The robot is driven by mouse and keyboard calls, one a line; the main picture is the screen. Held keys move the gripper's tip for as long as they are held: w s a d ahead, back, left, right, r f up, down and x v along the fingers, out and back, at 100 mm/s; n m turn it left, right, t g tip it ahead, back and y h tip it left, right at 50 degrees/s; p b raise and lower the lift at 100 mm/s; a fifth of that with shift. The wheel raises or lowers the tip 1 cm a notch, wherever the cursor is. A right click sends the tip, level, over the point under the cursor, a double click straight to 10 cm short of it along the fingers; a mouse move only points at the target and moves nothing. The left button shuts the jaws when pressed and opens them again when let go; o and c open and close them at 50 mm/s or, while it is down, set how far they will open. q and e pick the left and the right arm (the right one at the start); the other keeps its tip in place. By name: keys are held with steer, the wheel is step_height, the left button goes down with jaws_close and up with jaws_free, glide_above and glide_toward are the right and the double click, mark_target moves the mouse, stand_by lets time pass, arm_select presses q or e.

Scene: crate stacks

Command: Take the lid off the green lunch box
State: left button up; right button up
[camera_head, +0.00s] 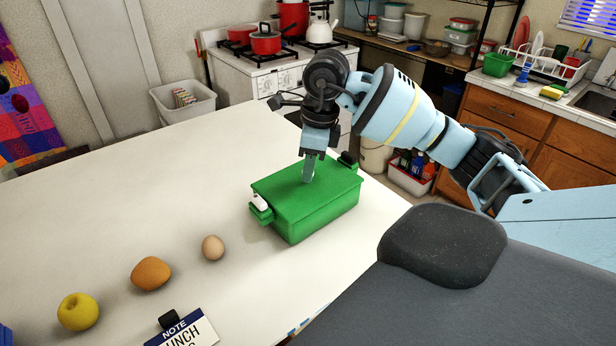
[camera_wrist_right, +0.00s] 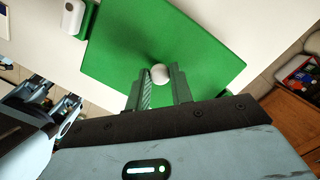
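The green lunch box (camera_head: 305,215) stands on the white table near its right edge. Its green lid (camera_head: 295,195) sits flat on it and also fills the middle of the wrist view (camera_wrist_right: 125,45). A white and green latch (camera_head: 261,205) sticks out at the box's left end; a dark one (camera_head: 348,160) shows at the other end. My right gripper (camera_head: 309,176) reaches down to the lid. In the wrist view its fingers (camera_wrist_right: 160,78) close on either side of the lid's pale round knob (camera_wrist_right: 160,73). My left gripper (camera_wrist_right: 58,88) shows open and empty at the wrist view's left.
An egg (camera_head: 213,247), an orange (camera_head: 151,273) and a yellow apple (camera_head: 78,311) lie in a row left of the box. The table's far left is clear. Stove and counters stand beyond the table.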

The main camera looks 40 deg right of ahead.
jaws_close()
steer(key=shift+r, duration=0.15)
steer(key=shift+r, duration=0.6)
step_height(320, 180, up, 2)
steer(key=shift+r, duration=0.1)
steer(key=s+a+r, duration=0.1)
steer(key=s+a, duration=0.7)
steer(key=a, duration=0.5)
steer(key=shift+s+a+r, duration=0.15)
steer(key=shift+s+a, duration=0.05)
steer(key=shift+a, duration=0.15)
